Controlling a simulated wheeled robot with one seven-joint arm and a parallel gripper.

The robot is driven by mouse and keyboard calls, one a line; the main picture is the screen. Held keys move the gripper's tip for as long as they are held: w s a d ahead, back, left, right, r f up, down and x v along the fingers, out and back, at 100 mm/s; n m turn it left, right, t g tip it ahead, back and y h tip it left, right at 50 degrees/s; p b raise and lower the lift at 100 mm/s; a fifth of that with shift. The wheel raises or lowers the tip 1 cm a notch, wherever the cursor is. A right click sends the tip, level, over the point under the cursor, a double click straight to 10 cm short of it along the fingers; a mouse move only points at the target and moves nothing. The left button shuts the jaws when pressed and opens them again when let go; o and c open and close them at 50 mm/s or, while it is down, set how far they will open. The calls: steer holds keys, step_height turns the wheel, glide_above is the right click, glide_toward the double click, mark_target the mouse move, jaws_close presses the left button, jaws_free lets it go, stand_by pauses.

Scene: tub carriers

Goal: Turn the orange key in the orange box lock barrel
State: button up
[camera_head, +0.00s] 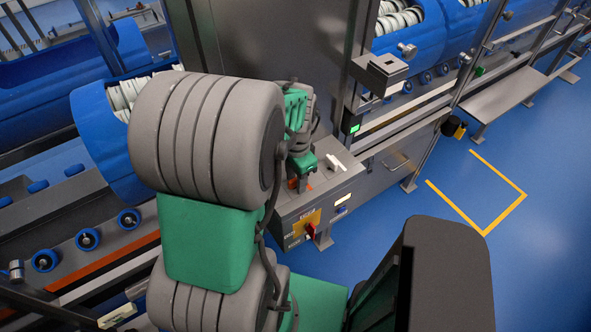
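The grey control box (346,187) stands beside the tall steel cabinet, right of my arm. A small patch of orange (292,184) shows on its top, at the tip of my gripper (301,182). I cannot tell whether this patch is the orange key or its lock barrel. My gripper points down at the box top, green with dark parts. Its fingers are too small and too covered to show whether they are open or shut, or touching the orange part. My arm's large grey and green links hide the box's left side.
A red rotary switch on a yellow plate (313,224) is on the box's front. A white handle-like part (335,162) stands on its top. Blue tubs (103,150) on roller carriers fill the left.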

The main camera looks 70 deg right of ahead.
jaws_close()
stand_by(0.3)
stand_by(0.3)
